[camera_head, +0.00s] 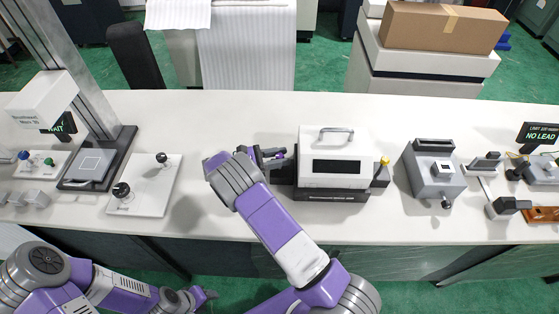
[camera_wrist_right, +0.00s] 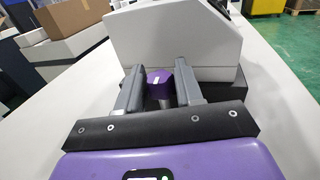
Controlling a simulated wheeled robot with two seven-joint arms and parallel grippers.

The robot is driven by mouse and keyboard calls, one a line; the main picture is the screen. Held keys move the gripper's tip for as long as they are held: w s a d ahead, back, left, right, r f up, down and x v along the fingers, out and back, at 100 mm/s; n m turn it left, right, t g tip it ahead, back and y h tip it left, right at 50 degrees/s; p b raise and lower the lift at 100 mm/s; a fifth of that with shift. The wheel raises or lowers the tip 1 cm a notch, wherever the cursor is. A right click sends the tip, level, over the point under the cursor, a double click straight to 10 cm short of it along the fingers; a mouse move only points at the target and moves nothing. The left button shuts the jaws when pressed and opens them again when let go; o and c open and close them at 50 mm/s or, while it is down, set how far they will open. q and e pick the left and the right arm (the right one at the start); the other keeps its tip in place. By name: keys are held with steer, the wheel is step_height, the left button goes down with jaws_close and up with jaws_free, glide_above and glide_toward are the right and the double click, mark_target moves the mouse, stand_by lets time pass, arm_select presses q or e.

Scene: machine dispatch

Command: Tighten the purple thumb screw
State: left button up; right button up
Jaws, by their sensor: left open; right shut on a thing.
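The purple thumb screw (camera_wrist_right: 160,80) shows in the right wrist view, between my right gripper's two grey fingers, on the side of a white machine (camera_wrist_right: 175,38). My right gripper (camera_head: 279,158) is shut on the screw and points right at the left side of the white machine (camera_head: 335,149). That machine has a dark window, a top handle and a black base. My left gripper (camera_head: 207,294) is open and empty, low in front of the table's front edge.
A yellow-topped knob (camera_head: 384,161) sits at the machine's right side. A grey device (camera_head: 434,170) stands further right. A white plate with black knobs (camera_head: 146,187) and a column stand (camera_head: 113,150) are on the left. The white table (camera_head: 235,222) is clear near its front middle.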

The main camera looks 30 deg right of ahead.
steer(key=shift+f+m+g+y+b, duration=0.1)
steer(key=shift+m+g+y+b, duration=0.6)
steer(key=shift+m+g, duration=0.65)
steer(key=shift+g, duration=0.55)
steer(key=o, duration=0.9)
steer(key=shift+b+v, duration=0.5)
steer(key=shift+v, duration=3.25)
